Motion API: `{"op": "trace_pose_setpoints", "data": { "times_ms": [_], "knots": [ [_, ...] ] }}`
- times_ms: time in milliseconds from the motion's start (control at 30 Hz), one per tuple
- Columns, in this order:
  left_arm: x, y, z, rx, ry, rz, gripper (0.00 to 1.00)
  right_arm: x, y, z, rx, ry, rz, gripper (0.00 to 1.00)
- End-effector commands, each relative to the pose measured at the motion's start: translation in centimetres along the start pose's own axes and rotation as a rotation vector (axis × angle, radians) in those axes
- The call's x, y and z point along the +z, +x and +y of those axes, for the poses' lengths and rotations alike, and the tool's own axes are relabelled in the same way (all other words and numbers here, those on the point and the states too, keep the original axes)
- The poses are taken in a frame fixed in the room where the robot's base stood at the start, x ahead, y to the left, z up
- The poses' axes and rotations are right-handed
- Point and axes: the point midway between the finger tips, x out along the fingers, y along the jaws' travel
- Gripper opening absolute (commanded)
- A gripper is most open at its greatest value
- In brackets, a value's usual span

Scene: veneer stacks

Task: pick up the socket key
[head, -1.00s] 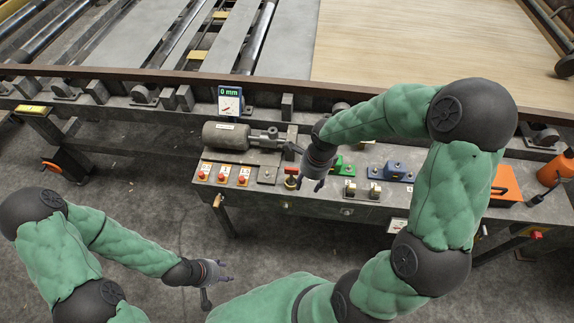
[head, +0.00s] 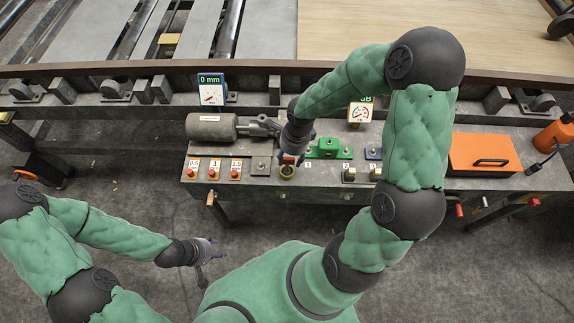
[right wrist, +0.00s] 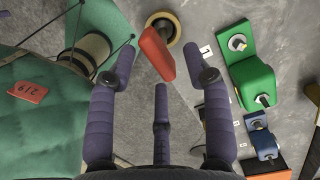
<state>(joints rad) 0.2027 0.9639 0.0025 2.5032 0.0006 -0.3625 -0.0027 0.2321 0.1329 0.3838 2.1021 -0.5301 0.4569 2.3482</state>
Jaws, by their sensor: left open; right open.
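The socket key appears to be the red-handled piece (right wrist: 157,52) at a brass ring in the right wrist view. In the head view the red handle (head: 289,160) shows just above the brass ring (head: 287,172) on the bench's front part. Its lower part is hidden. My right gripper (right wrist: 159,62) is open, its fingers spread around the red handle, with no clear grip on it. In the head view my right gripper (head: 293,152) points down over it and partly covers it. My left gripper (head: 214,248) is open and empty, above the floor in front of the bench.
A green fixture (head: 328,149) and a blue fixture (head: 373,153) stand right of the key. Red buttons (head: 213,171) and a grey motor (head: 212,127) are to the left. An orange box (head: 482,152) lies farther right. A rail (head: 250,70) runs behind.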

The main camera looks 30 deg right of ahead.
Motion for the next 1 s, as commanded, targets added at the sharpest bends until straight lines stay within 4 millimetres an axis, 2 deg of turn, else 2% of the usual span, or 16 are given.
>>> {"op": "trace_pose_setpoints", "data": {
  "times_ms": [100,300,600,633,800,1000],
  "knots": [
    [0.0,0.9,-0.3,0.000,0.000,0.000,0.48,0.3,2.0,0.2,0.004,-0.002,0.001,0.50],
    [-0.1,1.7,-0.6,0.000,0.000,0.000,0.48,0.4,4.2,0.2,0.002,-0.001,0.000,0.50],
    [-0.1,1.7,-0.6,0.000,0.000,0.000,0.48,0.4,4.5,0.2,0.001,0.000,0.000,0.50],
    [-0.1,1.7,-0.6,0.000,0.000,0.000,0.48,0.4,4.5,0.2,0.001,0.000,0.000,0.45],
    [-0.1,1.7,-0.6,0.000,0.000,0.000,0.48,0.4,4.5,0.2,0.001,0.000,0.000,0.00],
    [-0.1,1.7,-0.6,0.000,0.000,0.000,0.48,0.4,4.5,0.2,0.001,0.000,0.000,0.00]
  ]
}}
